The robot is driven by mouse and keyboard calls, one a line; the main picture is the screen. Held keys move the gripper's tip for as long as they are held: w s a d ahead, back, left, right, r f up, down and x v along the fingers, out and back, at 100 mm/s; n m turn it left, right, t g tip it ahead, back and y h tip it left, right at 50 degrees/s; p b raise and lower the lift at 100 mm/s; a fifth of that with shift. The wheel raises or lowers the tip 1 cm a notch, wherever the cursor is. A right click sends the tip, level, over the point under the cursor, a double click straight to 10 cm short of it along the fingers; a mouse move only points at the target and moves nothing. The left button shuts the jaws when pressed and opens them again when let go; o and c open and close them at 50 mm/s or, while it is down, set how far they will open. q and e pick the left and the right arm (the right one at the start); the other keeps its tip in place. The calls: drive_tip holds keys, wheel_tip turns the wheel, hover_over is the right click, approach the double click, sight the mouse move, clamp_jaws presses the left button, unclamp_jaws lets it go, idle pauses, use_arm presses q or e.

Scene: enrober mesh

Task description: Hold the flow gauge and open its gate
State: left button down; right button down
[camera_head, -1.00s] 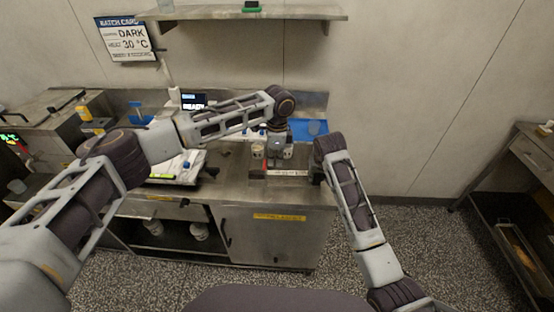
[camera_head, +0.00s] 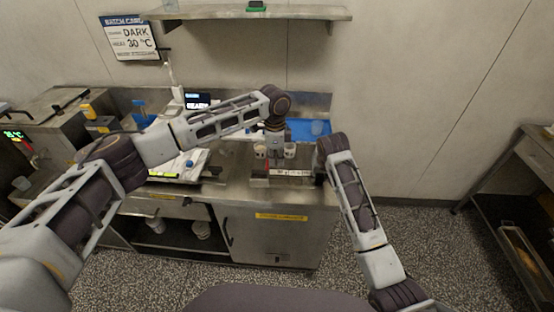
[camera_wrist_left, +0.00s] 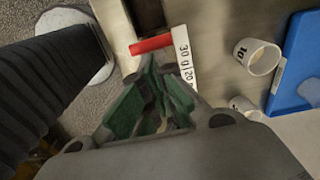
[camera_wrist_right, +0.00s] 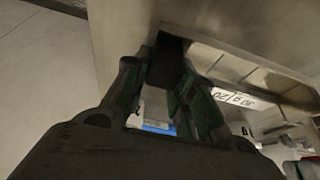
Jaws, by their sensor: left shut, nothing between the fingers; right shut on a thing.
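The flow gauge (camera_head: 292,173) lies along the steel counter's front in the head view, its white face marked "30 g/20" in the left wrist view (camera_wrist_left: 184,58). A red tab (camera_wrist_left: 152,44), seemingly its gate, sticks out at one end. My left gripper (camera_head: 275,160) is shut and empty above the gauge; its fingertips (camera_wrist_left: 157,66) appear close to the red tab, and contact cannot be told. My right gripper (camera_wrist_right: 152,68) is shut on a dark block (camera_wrist_right: 168,58) at the gauge's right end. The white face shows beside it (camera_wrist_right: 235,98).
Two white cups (camera_wrist_left: 255,56) (camera_wrist_left: 245,106) stand behind the gauge, near a blue tray (camera_wrist_left: 299,70). A machine with a lit display (camera_head: 196,100) stands back left. A shelf (camera_head: 245,13) hangs above. Floor is open right of the counter.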

use_arm(q)
drive_tip(key=shift+a+r+h, duration=0.15)
drive_tip(key=shift+a+h, duration=0.2)
drive_tip(key=shift+h, duration=0.15)
drive_tip(key=shift+a+r+h, duration=0.1)
drive_tip(key=shift+a+h, duration=0.85)
drive_tip(key=shift+h, duration=0.15)
drive_tip(key=shift+s+a+f+h, duration=0.1)
drive_tip(key=shift+a+f+h, duration=0.1)
drive_tip(key=shift+a+h, duration=0.9)
drive_tip(key=shift+a+f+h, duration=0.2)
drive_tip(key=shift+a+h, duration=0.45)
drive_tip(key=shift+h, duration=0.9)
drive_tip(key=shift+s+a+f+h, duration=0.1)
drive_tip(key=shift+a+f+h, duration=0.1)
drive_tip(key=shift+a+h, duration=0.9)
drive_tip(key=shift+d+h, duration=0.25)
drive_tip(key=shift+d, duration=0.15)
drive_tip(key=shift+w+d+f, duration=0.1)
drive_tip(key=shift+d+f, duration=0.15)
drive_tip(key=shift+d, duration=0.25)
drive_tip(key=shift+d, duration=0.1)
